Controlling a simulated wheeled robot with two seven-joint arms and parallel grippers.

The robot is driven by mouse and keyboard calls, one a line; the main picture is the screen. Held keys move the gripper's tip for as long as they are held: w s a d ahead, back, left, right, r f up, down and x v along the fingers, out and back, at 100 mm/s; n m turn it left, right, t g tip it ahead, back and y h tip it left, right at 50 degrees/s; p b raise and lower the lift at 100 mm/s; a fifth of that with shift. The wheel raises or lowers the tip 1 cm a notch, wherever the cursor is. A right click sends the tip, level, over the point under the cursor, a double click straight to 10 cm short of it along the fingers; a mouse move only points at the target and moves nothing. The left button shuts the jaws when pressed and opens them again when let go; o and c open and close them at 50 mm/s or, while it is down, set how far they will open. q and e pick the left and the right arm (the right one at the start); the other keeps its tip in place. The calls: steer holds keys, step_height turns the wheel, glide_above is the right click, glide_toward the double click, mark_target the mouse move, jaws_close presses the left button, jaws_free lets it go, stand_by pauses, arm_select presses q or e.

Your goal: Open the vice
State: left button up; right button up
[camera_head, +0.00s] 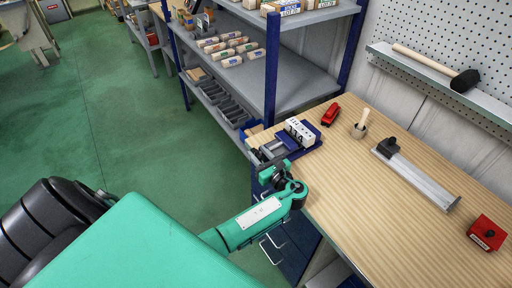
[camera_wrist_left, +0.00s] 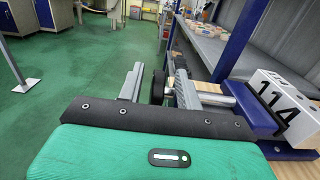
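The blue vice (camera_head: 285,143) stands at the left end of the wooden workbench, with a white block (camera_head: 300,131) marked 114 in its jaws. In the left wrist view the vice (camera_wrist_left: 250,106) is at the right, with the block (camera_wrist_left: 282,100) beside it. A silver screw (camera_wrist_left: 215,97) runs left from the vice towards a dark round handle part (camera_wrist_left: 158,87). My left gripper (camera_head: 268,160) is at the handle end; in the wrist view its fingers (camera_wrist_left: 158,84) are apart on either side of the dark part. Contact cannot be told. My right gripper is out of view.
The workbench (camera_head: 400,210) holds a red stapler-like item (camera_head: 331,114), a cup with a stick (camera_head: 360,126), a metal bar tool (camera_head: 415,173) and a red box (camera_head: 487,235). A blue-posted shelf (camera_head: 272,70) stands close behind the vice.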

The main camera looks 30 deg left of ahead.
arm_select(q)
steer(key=shift+x, duration=1.1)
jaws_close()
steer(key=shift+r+h+p, duration=0.2)
steer(key=shift+h+p, duration=0.1)
steer(key=shift+p, duration=0.75)
steer(key=shift+a+p, duration=0.1)
steer(key=shift+p, duration=0.3)
steer(key=shift+w+f+h+p, duration=0.1)
steer(key=shift+f+h+p, duration=0.15)
steer(key=shift+h, duration=0.25)
